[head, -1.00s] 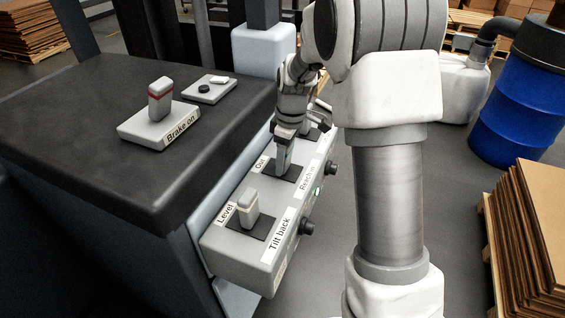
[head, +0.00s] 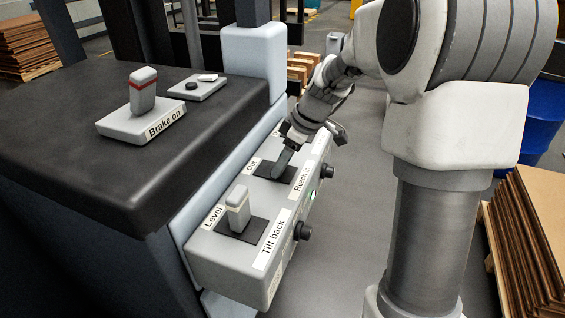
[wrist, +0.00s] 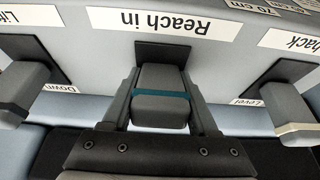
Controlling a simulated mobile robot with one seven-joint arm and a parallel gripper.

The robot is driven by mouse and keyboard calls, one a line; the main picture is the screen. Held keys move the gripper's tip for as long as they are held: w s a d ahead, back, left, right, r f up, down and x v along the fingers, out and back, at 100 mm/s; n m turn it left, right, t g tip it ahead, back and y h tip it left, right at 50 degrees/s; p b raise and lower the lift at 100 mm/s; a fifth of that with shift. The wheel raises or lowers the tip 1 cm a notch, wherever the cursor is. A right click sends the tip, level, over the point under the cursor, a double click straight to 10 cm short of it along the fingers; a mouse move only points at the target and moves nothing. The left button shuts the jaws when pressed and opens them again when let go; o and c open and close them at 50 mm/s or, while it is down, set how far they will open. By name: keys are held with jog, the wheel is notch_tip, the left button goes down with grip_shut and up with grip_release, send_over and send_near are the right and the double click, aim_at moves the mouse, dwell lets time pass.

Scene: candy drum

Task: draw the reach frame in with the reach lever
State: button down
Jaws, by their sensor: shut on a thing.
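The reach lever (wrist: 160,100) is a grey handle with a teal band, standing in a dark slot under the "Reach in" label (wrist: 160,22) in the wrist view. My gripper (wrist: 163,108) is shut on it, one finger on each side. In the head view my gripper (head: 283,160) comes down at a slant from the upper right to the slot between the "Out" and "Reach in" labels; its fingers largely hide the lever there, and its exact tilt is hard to tell. The reach frame is not clearly identifiable.
The tilt lever (head: 238,210) stands close on the near side of the console. The lift lever (wrist: 20,90) is on the other side. The brake lever (head: 143,90) stands on the dark top. Stacked cardboard (head: 530,225) is at right; floor between is clear.

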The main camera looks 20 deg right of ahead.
jog(key=shift+c, duration=0.8)
grip_release()
jog(key=p+v, duration=0.1)
jog(key=v, duration=1.6)
jog(key=shift+r, duration=0.25)
